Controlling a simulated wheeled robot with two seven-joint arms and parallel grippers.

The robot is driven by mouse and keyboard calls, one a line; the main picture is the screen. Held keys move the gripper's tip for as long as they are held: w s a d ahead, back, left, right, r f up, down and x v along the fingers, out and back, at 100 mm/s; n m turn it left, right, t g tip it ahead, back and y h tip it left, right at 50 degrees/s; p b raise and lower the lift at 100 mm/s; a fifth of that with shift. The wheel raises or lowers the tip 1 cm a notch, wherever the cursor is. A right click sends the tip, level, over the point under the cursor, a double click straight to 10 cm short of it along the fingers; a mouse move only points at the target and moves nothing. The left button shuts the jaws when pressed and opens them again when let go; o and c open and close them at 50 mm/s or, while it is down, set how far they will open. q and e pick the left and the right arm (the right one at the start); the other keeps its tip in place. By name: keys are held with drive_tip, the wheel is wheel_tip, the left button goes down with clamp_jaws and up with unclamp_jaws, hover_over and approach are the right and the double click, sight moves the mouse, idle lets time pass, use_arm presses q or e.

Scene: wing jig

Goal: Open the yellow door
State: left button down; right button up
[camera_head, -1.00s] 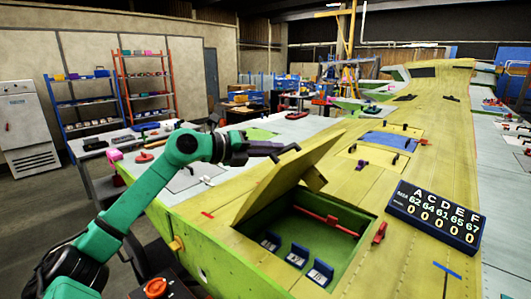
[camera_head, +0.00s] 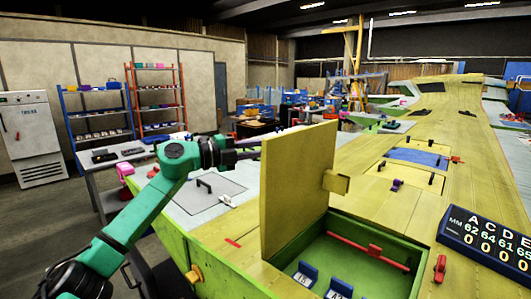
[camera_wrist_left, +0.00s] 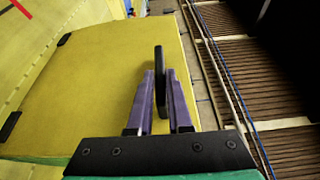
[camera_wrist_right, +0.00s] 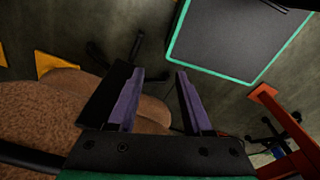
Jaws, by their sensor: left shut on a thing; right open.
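The yellow door (camera_head: 295,185) stands about upright at the edge of a green-walled recess (camera_head: 375,262) in the yellow-green wing. My left arm reaches from the left to the door's outer face, and the door hides the fingertips in the head view. In the left wrist view, my left gripper (camera_wrist_left: 160,85) is shut on the black handle (camera_wrist_left: 159,62) of the yellow door, which also shows there (camera_wrist_left: 100,75). My right gripper (camera_wrist_right: 155,90) is open and empty in the right wrist view, away from the door.
The recess holds a red bar (camera_head: 365,248) and blue numbered blocks (camera_head: 307,274). A dark number board (camera_head: 487,240) and a red clamp (camera_head: 440,268) sit on the wing to the right. Shelves and a white cabinet (camera_head: 32,138) stand at the back left.

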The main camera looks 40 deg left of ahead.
use_arm(q)
drive_tip(key=shift+d+f, duration=0.15)
drive_tip(key=shift+d, duration=0.3)
drive_tip(key=c, duration=0.8)
unclamp_jaws()
drive_tip(key=shift+s, duration=0.1)
drive_tip(key=shift+c, duration=0.2)
drive_tip(key=b+v, duration=1.2)
drive_tip(key=v, duration=0.2)
drive_tip(key=shift+s+a+b, duration=0.25)
drive_tip(key=shift+a+b, duration=0.05)
drive_tip(key=shift+a, duration=0.05)
use_arm(e)
wheel_tip(320, 180, down, 13)
drive_tip(key=d, duration=0.1)
drive_tip(key=shift+d, duration=0.3)
drive_tip(key=shift+s+r, duration=0.1)
drive_tip(key=shift+s, duration=0.05)
